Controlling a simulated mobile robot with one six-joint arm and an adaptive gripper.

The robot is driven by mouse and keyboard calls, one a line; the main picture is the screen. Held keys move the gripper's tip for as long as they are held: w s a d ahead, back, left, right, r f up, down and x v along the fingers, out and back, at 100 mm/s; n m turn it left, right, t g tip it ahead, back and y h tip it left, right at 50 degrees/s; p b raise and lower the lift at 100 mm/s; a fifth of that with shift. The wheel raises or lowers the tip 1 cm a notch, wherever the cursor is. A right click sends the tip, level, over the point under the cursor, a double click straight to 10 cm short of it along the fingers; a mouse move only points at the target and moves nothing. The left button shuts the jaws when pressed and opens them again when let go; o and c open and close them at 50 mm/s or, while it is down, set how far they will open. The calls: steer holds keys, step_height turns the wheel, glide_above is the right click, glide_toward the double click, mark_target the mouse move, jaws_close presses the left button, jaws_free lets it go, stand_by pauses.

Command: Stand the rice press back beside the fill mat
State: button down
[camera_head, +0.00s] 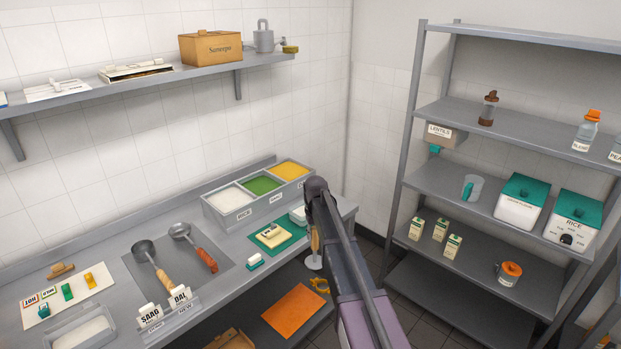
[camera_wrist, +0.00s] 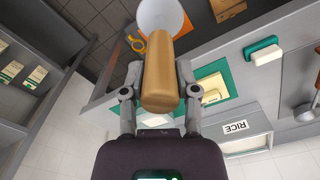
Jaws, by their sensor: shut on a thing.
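My gripper (camera_head: 317,210) is shut on the wooden handle of the rice press (camera_wrist: 160,75), as the wrist view shows with a finger on each side (camera_wrist: 158,92). The press has a tan handle and a pale round disc at its far end. In the head view the press (camera_head: 314,261) hangs disc-down by the counter's right front edge, partly hidden by my arm. The green fill mat (camera_head: 291,242) lies on the counter to its left, with a pale yellow block on it. The mat also shows in the wrist view (camera_wrist: 223,85).
Bins of white, green and yellow food (camera_head: 260,190) stand behind the mat. A white-and-green block (camera_head: 256,261) sits in front of it. Two ladles (camera_head: 190,245) lie farther left. An orange board (camera_head: 294,310) lies on the lower shelf. A grey shelf rack (camera_head: 505,190) stands at right.

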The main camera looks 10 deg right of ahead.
mark_target(315, 242)
steer(key=shift+f+b, duration=1.7)
steer(key=shift+f, duration=0.35)
